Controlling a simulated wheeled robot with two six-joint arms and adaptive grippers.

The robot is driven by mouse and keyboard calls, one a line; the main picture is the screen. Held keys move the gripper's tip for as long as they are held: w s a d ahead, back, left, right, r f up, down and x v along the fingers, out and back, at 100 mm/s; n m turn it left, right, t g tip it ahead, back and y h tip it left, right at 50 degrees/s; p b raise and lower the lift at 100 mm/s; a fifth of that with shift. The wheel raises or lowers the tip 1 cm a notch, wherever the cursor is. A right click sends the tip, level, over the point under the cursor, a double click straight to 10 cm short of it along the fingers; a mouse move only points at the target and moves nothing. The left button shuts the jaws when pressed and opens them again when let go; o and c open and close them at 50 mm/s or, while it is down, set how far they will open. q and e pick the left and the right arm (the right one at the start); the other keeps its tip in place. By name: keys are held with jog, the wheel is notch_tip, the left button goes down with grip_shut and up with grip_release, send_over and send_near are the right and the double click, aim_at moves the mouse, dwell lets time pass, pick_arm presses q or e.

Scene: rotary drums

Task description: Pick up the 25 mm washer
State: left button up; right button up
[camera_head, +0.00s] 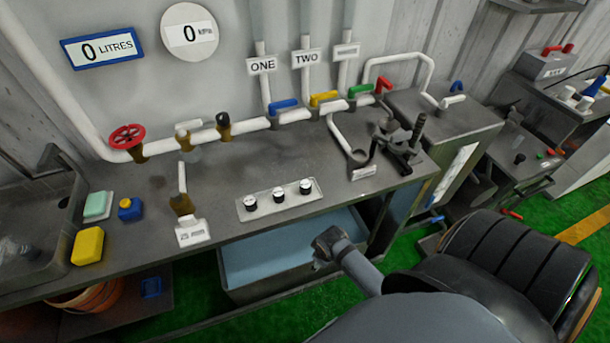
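A white label reading "25 mm" (193,232) is at the front edge of the grey workbench (225,218), just below a brass fitting (182,204) with a white upright handle. I cannot make out a separate washer there or elsewhere; it is too small or hidden. My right arm comes in from the lower right. Its dark end, which appears to be my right gripper (325,243), is in front of the bench, right of the label and apart from it. Its fingers are too small to read. My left gripper is not in view.
Small black-and-white knobs (278,198) sit on a plate on the bench. A yellow block (88,246), a green block (97,206) and a blue item (130,208) lie at the left. A blue-lined trough (270,255) is under the bench. Pipes with coloured valves run behind.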

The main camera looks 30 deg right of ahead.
jog(key=w+r+n+p, duration=0.2)
jog(key=w+r+n, duration=0.15)
jog(key=r, duration=0.55)
jog(key=w+r+n+p, duration=0.15)
jog(key=r+n, duration=0.25)
jog(key=r, duration=0.5)
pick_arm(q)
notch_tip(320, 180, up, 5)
pick_arm(e)
notch_tip(320, 180, up, 9)
jog(key=n+g, duration=0.3)
jog(key=n, duration=1.4)
send_over(306, 184)
jog(key=shift+m+y, duration=0.25)
jog(key=shift+y, duration=0.05)
jog(key=f+b, duration=0.6)
jog(key=shift+s, duration=0.2)
jog(key=shift+w+f+b, duration=0.1)
jog(key=shift+f+b, duration=0.7)
jog(key=shift+b, duration=0.2)
jog(key=shift+w+f+p, duration=0.15)
jog(key=shift+f+p, duration=0.3)
jog(key=shift+f, duration=0.25)
jog(key=shift+w+f+p, duration=0.1)
jog(key=shift+f+p, duration=0.3)
jog(key=shift+f, duration=0.25)
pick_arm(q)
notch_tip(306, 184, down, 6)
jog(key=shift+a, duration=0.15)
